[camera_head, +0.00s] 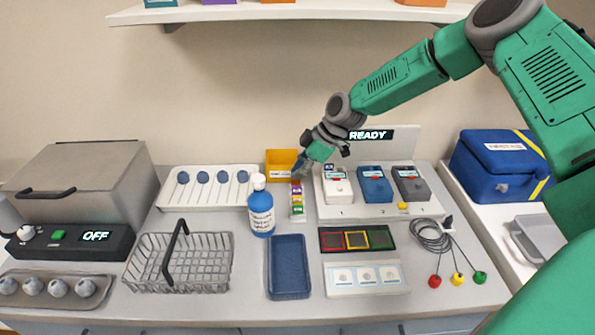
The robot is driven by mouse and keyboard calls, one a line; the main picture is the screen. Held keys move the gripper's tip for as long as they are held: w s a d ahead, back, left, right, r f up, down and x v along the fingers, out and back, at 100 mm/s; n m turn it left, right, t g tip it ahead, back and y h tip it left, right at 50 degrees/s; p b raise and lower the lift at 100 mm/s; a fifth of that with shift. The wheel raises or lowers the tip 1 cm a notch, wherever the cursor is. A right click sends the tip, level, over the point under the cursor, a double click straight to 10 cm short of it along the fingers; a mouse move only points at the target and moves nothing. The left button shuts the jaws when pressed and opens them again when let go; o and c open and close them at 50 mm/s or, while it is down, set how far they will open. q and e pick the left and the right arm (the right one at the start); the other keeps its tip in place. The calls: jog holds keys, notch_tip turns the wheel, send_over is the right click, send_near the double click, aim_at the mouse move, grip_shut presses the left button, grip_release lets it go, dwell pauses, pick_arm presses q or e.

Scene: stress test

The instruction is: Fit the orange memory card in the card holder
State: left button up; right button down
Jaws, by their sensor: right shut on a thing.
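My right gripper (300,167) points down and left, just above a narrow upright holder (298,217) with a column of coloured pieces, which looks like the card holder. Purple, yellow-orange and green show on it. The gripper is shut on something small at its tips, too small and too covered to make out. I cannot tell whether it is the orange memory card, or whether it touches the holder. My left gripper is not in view.
A blue-white bottle (261,210) stands close left of the holder, and a yellow bin (281,160) is behind it. A white base (345,212) with three devices is to the right. A blue tray (289,268) lies in front; a wire basket (190,272) is at front left.

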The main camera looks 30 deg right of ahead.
jog(key=shift+d+f+b, duration=0.2)
jog(key=shift+f+b, duration=0.1)
jog(key=shift+f, duration=0.1)
jog(key=shift+f+b, duration=0.65)
jog(key=shift+b, duration=0.05)
dwell(1.1)
jog(key=c, duration=1.9)
grip_release()
jog(key=shift+r, duration=0.1)
jog(key=shift+r+p, duration=1.3)
jog(key=shift+r, duration=0.6)
